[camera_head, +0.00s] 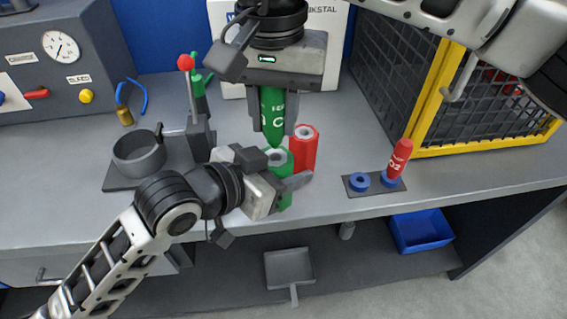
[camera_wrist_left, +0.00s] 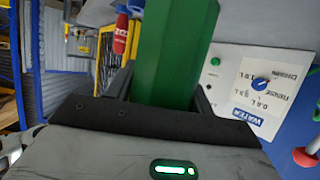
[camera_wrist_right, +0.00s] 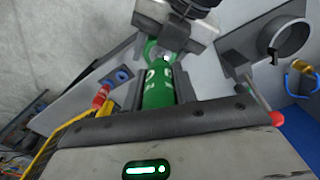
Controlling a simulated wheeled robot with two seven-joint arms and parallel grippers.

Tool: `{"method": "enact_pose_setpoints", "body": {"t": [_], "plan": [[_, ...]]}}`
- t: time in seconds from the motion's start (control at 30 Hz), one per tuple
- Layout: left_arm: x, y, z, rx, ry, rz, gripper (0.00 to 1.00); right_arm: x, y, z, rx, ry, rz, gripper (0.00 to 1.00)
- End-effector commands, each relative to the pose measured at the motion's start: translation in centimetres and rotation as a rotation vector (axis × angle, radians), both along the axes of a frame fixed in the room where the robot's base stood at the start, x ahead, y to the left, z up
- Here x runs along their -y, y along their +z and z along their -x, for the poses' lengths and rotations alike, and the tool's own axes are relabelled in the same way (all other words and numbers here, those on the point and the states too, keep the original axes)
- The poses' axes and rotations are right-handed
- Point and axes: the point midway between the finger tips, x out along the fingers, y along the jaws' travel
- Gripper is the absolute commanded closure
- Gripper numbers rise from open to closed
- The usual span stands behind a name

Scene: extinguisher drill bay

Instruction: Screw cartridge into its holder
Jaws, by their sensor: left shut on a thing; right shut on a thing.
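My right gripper (camera_head: 273,135) is shut on a green cartridge (camera_head: 279,106), which hangs upright with its tapered end down at the top of a green holder (camera_head: 287,199). The cartridge also shows in the right wrist view (camera_wrist_right: 158,88). I cannot tell whether its tip is inside the holder's opening. My left gripper (camera_head: 285,185) is shut on the green hexagonal holder, which fills the middle of the left wrist view (camera_wrist_left: 172,55). A red holder (camera_head: 303,150) with an open top stands just behind and right of the green one. A red cartridge (camera_head: 400,158) stands tilted in a blue ring.
A dark plate with an empty blue ring (camera_head: 359,182) lies near the bench's front edge. A yellow-framed mesh cage (camera_head: 430,95) stands at the back right. A grey cup fixture (camera_head: 139,157) and a red-knobbed lever (camera_head: 186,63) stand left. A blue bin (camera_head: 421,231) sits below.

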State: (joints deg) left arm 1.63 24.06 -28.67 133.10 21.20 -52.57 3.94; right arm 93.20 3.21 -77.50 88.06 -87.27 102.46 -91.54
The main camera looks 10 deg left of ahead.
Motion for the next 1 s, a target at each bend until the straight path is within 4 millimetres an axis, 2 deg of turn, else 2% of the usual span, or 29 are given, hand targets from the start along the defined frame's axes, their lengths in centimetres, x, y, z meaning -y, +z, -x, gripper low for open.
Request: {"method": "enact_pose_setpoints", "body": {"t": [0.73, 1.0], "plan": [[0.0, 0.3, 0.0, 0.008, -0.001, 0.004, 0.99, 0.0, -0.1, 0.1, 0.008, 0.000, -0.002, 0.98], [0.0, 0.3, 0.0, 0.007, 0.000, 0.005, 0.99, 0.0, -1.4, 0.1, 0.008, 0.000, -0.002, 0.98]]}}
